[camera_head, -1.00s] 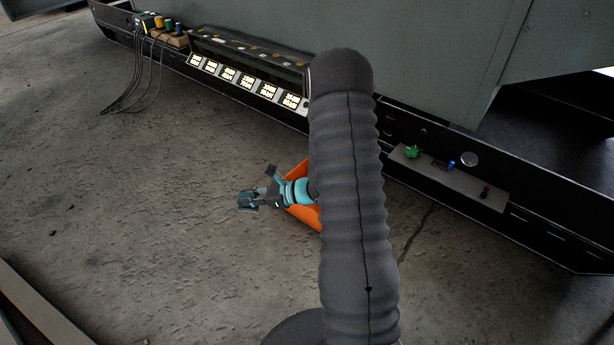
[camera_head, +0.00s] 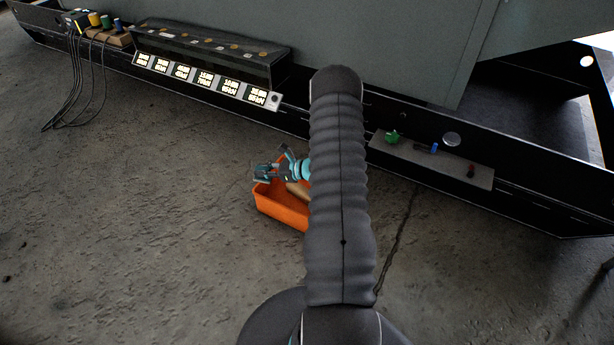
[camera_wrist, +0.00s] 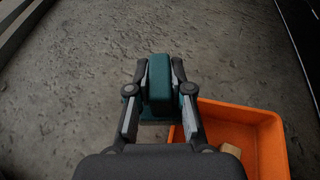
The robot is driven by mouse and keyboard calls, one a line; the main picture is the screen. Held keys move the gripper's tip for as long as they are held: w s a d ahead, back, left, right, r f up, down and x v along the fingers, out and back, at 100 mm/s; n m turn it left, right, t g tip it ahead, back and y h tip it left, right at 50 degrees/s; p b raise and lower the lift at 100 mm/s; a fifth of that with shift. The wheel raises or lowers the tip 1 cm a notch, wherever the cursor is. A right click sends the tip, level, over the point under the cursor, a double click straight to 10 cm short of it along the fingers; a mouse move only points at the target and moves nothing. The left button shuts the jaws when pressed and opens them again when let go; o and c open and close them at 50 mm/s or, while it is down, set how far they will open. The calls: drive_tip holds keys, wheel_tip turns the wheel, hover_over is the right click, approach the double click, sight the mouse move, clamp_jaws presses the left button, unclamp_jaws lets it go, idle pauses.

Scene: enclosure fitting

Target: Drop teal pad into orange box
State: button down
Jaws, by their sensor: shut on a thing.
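The teal pad (camera_wrist: 158,82) is a small rounded block between the two fingers of my gripper (camera_wrist: 160,88) in the wrist view. My gripper is shut on it. The orange box (camera_wrist: 262,130) is open-topped and stands on the floor, just right of and below the pad in the wrist view. In the head view my gripper (camera_head: 264,173) is at the back left edge of the orange box (camera_head: 280,209). My dark arm covers the box's right part. The pad is hard to make out in the head view.
A tan block (camera_wrist: 231,150) lies in the box. Behind stands a dark ledge with a display panel (camera_head: 205,77), coloured knobs on a block (camera_head: 108,37) with hanging cables, and a grey shelf (camera_head: 430,160) with small coloured parts. The concrete floor to the left is clear.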

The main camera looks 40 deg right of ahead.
drive_tip(key=s+d+f+m+t+h+b, duration=0.1)
drive_tip(key=s+d+f+h, duration=0.1)
drive_tip(key=d+f, duration=0.45)
drive_tip(key=s+d+f+m+t+h, duration=0.15)
drive_tip(key=d+f, duration=0.25)
drive_tip(key=d, duration=0.6)
drive_tip(key=shift+m+g+y, duration=0.25)
drive_tip(key=shift+g, duration=0.1)
drive_tip(key=shift+f+b, duration=1.2)
drive_tip(key=shift+f, duration=1.8)
drive_tip(key=c, duration=1)
unclamp_jaws()
drive_tip(key=shift+s, duration=0.1)
drive_tip(key=v, duration=1.1)
drive_tip(key=shift+s+r, duration=0.2)
drive_tip(key=shift+s, duration=0.15)
